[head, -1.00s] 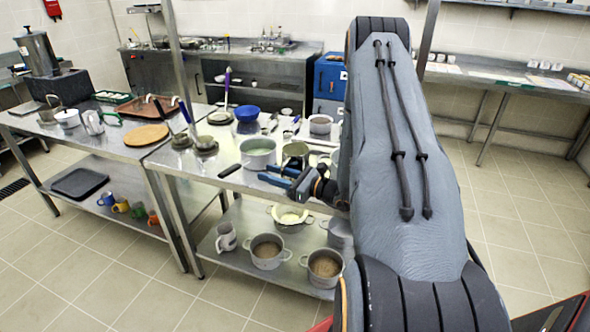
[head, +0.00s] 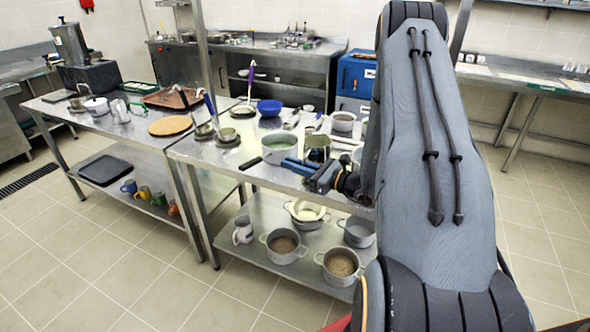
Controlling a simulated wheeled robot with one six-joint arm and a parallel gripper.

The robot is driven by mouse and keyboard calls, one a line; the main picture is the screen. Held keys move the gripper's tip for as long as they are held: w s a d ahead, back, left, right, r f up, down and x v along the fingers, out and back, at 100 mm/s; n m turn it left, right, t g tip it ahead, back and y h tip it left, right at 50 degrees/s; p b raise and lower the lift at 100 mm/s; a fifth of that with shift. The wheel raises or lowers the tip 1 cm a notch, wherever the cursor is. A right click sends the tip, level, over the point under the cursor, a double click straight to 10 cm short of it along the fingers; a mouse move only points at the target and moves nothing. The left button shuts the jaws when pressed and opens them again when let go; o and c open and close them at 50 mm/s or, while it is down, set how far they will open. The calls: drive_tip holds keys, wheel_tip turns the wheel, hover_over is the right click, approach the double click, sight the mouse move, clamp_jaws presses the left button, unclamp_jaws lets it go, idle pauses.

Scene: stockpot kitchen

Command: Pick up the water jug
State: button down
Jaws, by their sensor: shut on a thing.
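The water jug (head: 317,147) appears as a small, glassy, greenish-dark vessel at the front edge of the middle steel table, right of a large grey pot. My gripper (head: 303,167), with blue fingers, is at the jug's near side and shut on it. The arm comes in from the right and hides part of the table there. The jug's base and the exact finger contact are too small to make out, so I cannot tell whether it is clear of the tabletop.
A blue bowl (head: 269,108), ladles and pans crowd the tabletop (head: 222,160). Several pots stand on the lower shelf (head: 262,212). Open tiled floor (head: 110,265) lies in front.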

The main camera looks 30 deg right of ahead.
wheel_tip(320, 180, up, 8)
drive_tip(key=b, duration=0.2)
drive_tip(key=shift+r, duration=0.2)
drive_tip(key=shift+a, duration=0.1)
idle(0.5)
